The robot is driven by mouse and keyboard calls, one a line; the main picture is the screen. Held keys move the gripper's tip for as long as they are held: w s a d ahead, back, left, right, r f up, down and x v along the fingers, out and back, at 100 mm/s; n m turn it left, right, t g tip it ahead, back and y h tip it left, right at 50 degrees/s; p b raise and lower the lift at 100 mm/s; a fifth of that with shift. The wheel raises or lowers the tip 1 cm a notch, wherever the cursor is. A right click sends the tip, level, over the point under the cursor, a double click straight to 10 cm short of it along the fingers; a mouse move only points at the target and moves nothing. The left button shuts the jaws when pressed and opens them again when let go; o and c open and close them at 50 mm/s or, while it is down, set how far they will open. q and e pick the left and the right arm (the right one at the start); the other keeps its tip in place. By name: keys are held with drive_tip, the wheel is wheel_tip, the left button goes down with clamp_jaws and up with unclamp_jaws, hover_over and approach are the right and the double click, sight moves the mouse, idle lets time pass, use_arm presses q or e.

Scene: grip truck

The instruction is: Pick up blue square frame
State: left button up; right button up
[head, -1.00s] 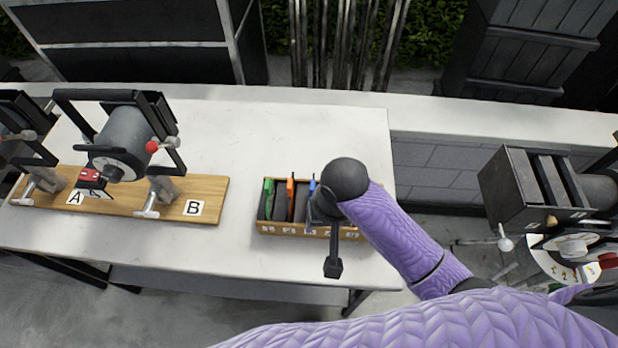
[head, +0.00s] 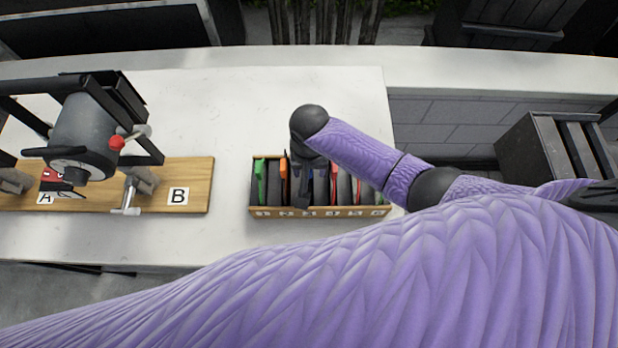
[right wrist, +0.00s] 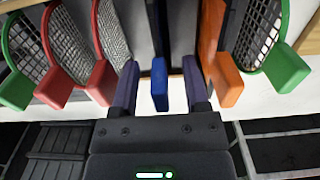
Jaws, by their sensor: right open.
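The blue square frame shows in the right wrist view as a blue tab (right wrist: 159,84) at the end of a dark plate. It stands in a slot of the wooden box (head: 330,213) among other frames. My right gripper (right wrist: 161,88) is open, with one finger on each side of the blue tab and a gap to both. In the head view my right gripper (head: 305,190) is over the box, and the wrist hides much of the blue frame. My left gripper is not in view.
An orange frame (right wrist: 222,75) stands close beside one finger. Red (right wrist: 60,85) and green (right wrist: 285,67) frames are in the rack too. A wooden board (head: 196,172) marked A and B carries a grey drum device (head: 85,130) at left. White tabletop between them is clear.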

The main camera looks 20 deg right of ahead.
clamp_jaws()
idle(1.4)
